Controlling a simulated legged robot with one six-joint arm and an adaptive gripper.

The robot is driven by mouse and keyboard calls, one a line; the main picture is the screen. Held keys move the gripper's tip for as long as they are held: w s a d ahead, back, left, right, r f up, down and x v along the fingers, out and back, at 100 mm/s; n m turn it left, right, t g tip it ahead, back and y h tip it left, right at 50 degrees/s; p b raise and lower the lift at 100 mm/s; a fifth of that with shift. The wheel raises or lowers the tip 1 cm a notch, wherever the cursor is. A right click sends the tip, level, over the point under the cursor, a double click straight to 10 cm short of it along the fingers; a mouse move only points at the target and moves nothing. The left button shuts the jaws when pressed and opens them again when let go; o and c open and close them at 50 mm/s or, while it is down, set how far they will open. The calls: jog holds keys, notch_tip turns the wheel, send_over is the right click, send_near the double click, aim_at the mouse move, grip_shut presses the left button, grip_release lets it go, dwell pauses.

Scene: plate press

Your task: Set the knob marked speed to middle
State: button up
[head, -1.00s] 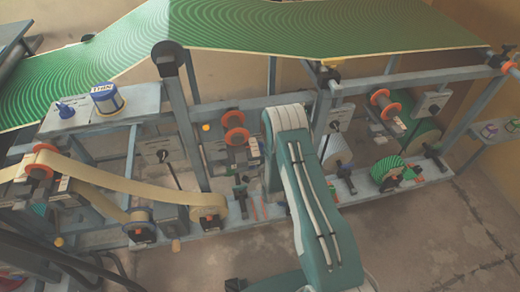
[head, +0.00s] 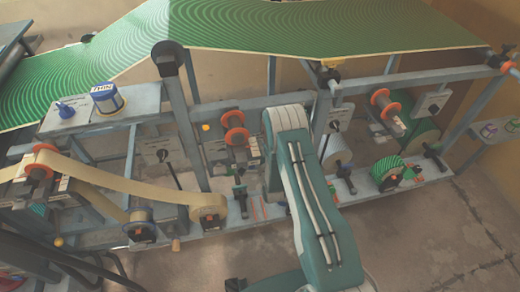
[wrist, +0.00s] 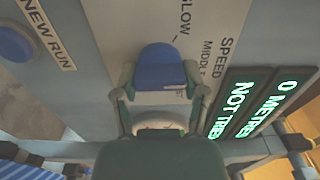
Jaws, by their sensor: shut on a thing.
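The blue speed knob (wrist: 160,70) fills the middle of the wrist view, on a pale panel (wrist: 125,30) with the printed words SPEED, SLOW and MIDDLE. In the head view my arm hides the gripper and the knob.
A blue button (wrist: 15,45) beside a NEW RUN label (wrist: 48,33) lies left of the knob. In the head view a green patterned sheet (head: 250,25) spans rails and rollers.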

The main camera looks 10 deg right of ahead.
jog(key=shift+d+f, duration=0.15)
jog(key=shift+f, duration=0.05)
jog(key=o, duration=1.2)
jog(key=shift+c, duration=0.2)
jog(key=shift+r, duration=0.1)
jog(key=shift+s, duration=0.2)
jog(key=s, duration=1.1)
jog(key=shift+s, duration=0.25)
